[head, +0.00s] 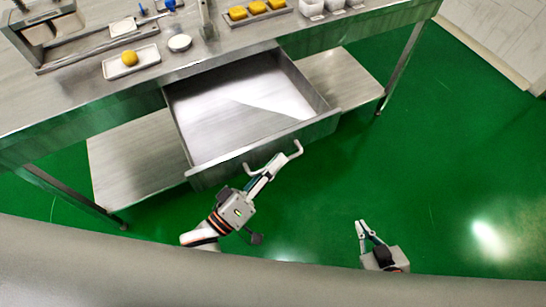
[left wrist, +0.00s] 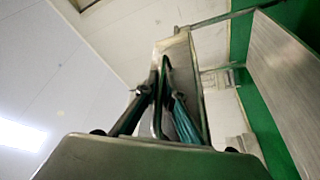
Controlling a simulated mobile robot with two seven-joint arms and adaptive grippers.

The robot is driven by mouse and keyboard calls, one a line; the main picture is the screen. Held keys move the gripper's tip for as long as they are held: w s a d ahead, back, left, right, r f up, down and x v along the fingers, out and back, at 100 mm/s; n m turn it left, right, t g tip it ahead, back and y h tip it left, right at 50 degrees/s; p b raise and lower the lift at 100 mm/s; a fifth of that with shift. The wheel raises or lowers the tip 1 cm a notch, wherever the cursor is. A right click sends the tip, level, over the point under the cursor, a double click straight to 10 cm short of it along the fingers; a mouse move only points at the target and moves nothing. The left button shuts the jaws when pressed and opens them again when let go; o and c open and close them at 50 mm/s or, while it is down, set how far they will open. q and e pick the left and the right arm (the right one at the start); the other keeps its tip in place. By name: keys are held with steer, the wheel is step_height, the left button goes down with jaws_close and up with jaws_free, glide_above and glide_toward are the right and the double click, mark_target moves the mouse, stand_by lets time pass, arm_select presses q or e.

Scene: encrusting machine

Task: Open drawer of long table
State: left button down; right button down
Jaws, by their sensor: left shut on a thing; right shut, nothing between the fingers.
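The long table (head: 75,90) has a grey metal drawer (head: 240,100) that is pulled well out, and its inside looks empty. The drawer's front carries a bar handle (head: 297,150). My left gripper (head: 276,163) is at the handle and shut on it. In the left wrist view the handle (left wrist: 158,120) runs between the two fingers of the left gripper (left wrist: 162,92). My right gripper (head: 362,227) is shut and empty, low in the head view over the green floor, apart from the table.
On the tabletop are a white tray (head: 147,65) with a yellow ball, a round white dish (head: 180,43) and several yellow pieces (head: 257,8). A lower shelf (head: 125,165) lies under the table. The green floor (head: 440,150) to the right is clear.

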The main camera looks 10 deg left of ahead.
arm_select(q)
steer(key=c, duration=2.4)
jaws_free()
steer(key=shift+c, duration=0.2)
steer(key=shift+a, duration=0.1)
arm_select(e)
steer(key=shift+s+f, duration=0.1)
steer(key=shift+a, duration=0.1)
arm_select(q)
steer(key=v, duration=1.2)
steer(key=shift+f, duration=0.1)
